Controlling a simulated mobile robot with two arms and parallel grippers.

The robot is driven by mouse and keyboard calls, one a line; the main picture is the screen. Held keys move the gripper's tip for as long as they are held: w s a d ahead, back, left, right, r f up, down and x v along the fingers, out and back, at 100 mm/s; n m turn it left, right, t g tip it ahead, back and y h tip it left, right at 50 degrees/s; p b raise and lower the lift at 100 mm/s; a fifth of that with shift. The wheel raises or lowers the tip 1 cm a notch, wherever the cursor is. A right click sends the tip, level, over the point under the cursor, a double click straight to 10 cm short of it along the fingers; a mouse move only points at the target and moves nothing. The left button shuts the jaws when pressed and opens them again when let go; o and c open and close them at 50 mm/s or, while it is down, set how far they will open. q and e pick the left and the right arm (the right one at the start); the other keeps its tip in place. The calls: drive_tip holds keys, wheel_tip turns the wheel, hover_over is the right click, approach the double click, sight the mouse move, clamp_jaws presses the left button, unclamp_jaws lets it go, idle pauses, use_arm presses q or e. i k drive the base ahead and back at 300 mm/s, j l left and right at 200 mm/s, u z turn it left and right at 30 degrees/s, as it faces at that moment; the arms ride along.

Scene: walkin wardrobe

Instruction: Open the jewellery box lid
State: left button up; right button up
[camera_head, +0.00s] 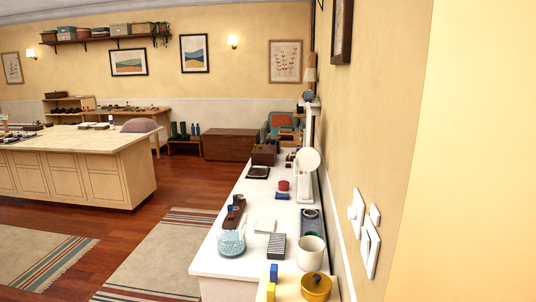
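A small dark brown box (264,155) stands toward the far end of the long white counter (262,201). It may be the jewellery box, but it is too small in the view to be sure. Its lid looks shut, though its details cannot be made out. Neither of my grippers shows in the head view.
A pale island (85,165) stands left. Rugs lie on open wooden floor between.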

sight(264, 149)
drive_tip(key=i+j+u, duration=0.65)
drive_tip(key=j, duration=0.15)
drive_tip(key=i+j+u, duration=0.2)
drive_tip(key=u, duration=0.15)
drive_tip(key=i+j+u, duration=0.35)
drive_tip(key=i, duration=0.15)
drive_tip(key=i+j+u, duration=0.1)
drive_tip(key=i+u, duration=0.2)
drive_tip(key=i, duration=0.15)
drive_tip(key=i+z, duration=0.45)
drive_tip(key=i, duration=0.2)
drive_tip(key=i+j+z, duration=0.2)
drive_tip(key=i+z, duration=0.25)
drive_tip(key=i, duration=0.15)
drive_tip(key=i+l+z, duration=0.2)
drive_tip(key=i+z, duration=0.15)
drive_tip(key=i, duration=0.3)
drive_tip(key=i+z, duration=0.4)
drive_tip(key=i, duration=0.25)
drive_tip(key=i+j+z, duration=0.1)
drive_tip(key=i+z, duration=0.25)
drive_tip(key=i, duration=0.35)
